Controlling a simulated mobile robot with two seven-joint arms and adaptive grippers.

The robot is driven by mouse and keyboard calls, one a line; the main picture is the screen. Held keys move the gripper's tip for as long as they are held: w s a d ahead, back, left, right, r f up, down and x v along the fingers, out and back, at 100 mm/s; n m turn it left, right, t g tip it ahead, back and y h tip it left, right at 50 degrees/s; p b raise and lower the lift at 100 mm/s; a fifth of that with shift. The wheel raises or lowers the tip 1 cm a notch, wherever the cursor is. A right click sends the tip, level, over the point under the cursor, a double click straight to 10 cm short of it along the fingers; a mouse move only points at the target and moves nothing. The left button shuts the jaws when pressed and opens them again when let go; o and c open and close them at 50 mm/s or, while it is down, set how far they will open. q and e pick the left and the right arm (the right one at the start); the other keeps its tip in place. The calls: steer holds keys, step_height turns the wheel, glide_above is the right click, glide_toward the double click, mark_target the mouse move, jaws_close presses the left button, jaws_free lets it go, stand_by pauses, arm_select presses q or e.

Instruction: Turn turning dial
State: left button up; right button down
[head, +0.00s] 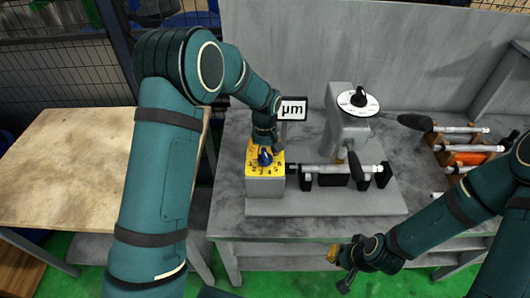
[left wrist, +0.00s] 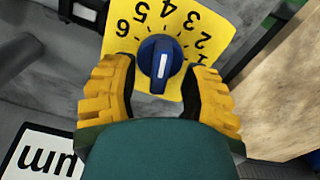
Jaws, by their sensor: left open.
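The turning dial is a dark blue knob (head: 265,157) on a yellow number plate (head: 277,168) atop a grey block at the front left of the machine. In the left wrist view the knob (left wrist: 160,50) shows a white mark, and the yellow plate (left wrist: 195,18) carries black numbers 1 to 6. My left gripper (left wrist: 163,70) is open, its yellow fingers on either side of the knob, with gaps visible. In the head view my left gripper (head: 262,146) is above the dial, partly hidden by its arm. My right gripper (head: 340,267) hangs before the bench, away from the dial; its opening is unclear.
A white "µm" sign (head: 293,109) stands behind the dial. A shaft assembly (head: 340,169) and a grey post with a white round scale (head: 358,103) are to its right. A wooden rack (head: 445,150) holds cylinders farther right. A wooden table (head: 60,165) is at left.

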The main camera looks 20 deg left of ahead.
arm_select(q)
steer(key=shift+f, duration=0.35)
steer(key=shift+c, duration=0.3)
jaws_close()
steer(key=shift+m, duration=0.3)
steer(key=shift+s+m+b, duration=0.1)
steer(key=shift+m+b, duration=0.2)
steer(key=shift+m, duration=0.6)
steer(key=m, duration=0.3)
steer(key=shift+m, duration=0.3)
steer(key=m+b, duration=0.1)
steer(key=m, duration=0.4)
steer(key=shift+d+m, duration=0.1)
steer(key=shift+m, duration=0.2)
